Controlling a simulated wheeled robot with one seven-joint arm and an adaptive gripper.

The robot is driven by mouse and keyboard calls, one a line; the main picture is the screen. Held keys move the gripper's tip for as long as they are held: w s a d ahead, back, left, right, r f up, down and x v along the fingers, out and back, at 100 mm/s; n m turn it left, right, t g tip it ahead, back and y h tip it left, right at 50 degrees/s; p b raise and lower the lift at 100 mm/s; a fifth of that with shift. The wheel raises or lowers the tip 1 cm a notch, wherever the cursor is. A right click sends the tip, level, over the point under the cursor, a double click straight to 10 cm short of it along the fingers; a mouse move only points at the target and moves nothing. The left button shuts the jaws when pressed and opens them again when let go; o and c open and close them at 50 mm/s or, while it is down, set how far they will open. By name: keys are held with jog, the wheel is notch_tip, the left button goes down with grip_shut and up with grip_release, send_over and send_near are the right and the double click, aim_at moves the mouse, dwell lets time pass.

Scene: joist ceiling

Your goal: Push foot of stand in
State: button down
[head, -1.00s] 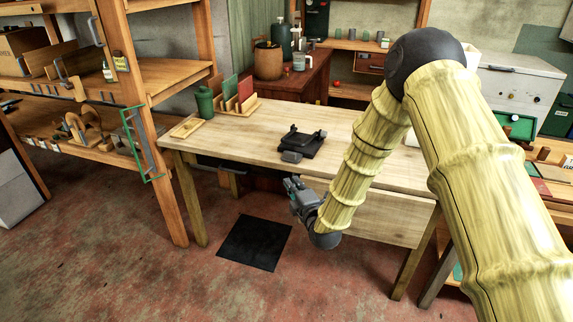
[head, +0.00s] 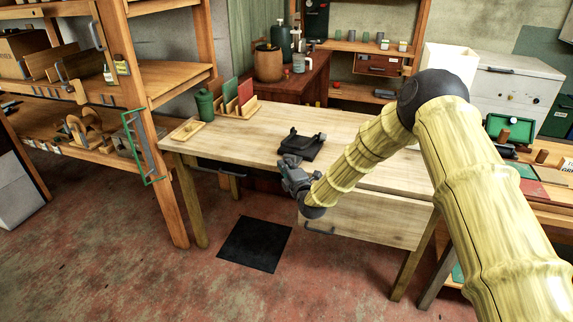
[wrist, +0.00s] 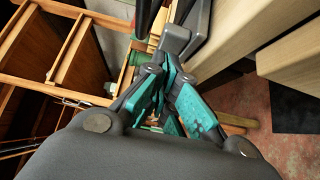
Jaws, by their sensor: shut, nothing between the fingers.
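The stand (head: 303,142) is a low black thing on the wooden table, near its front edge. My gripper (head: 284,162) is shut and empty, at the table's front edge just in front of the stand, and hides the stand's front part in the head view. In the wrist view my gripper's teal and grey fingers (wrist: 164,72) are together. A grey block that looks like the stand's foot (wrist: 178,38) lies right at the fingertips. I cannot tell whether they touch.
The pale wooden table (head: 240,140) has free room left and right of the stand. A tray (head: 187,130), a green canister (head: 205,104) and a rack with upright panels (head: 237,108) stand at its left end. A drawer front (head: 365,218) is below the top.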

aim_at(293, 159)
jog(key=shift+w, duration=0.3)
jog(key=w, duration=0.1)
jog(key=w+d+b, duration=0.1)
jog(key=w+b, duration=0.1)
jog(key=shift+w+d+f, duration=0.15)
jog(key=shift+w+d, duration=0.2)
jog(key=shift+w, duration=0.05)
jog(key=shift+w+d+r, duration=0.2)
jog(key=shift+w, duration=0.15)
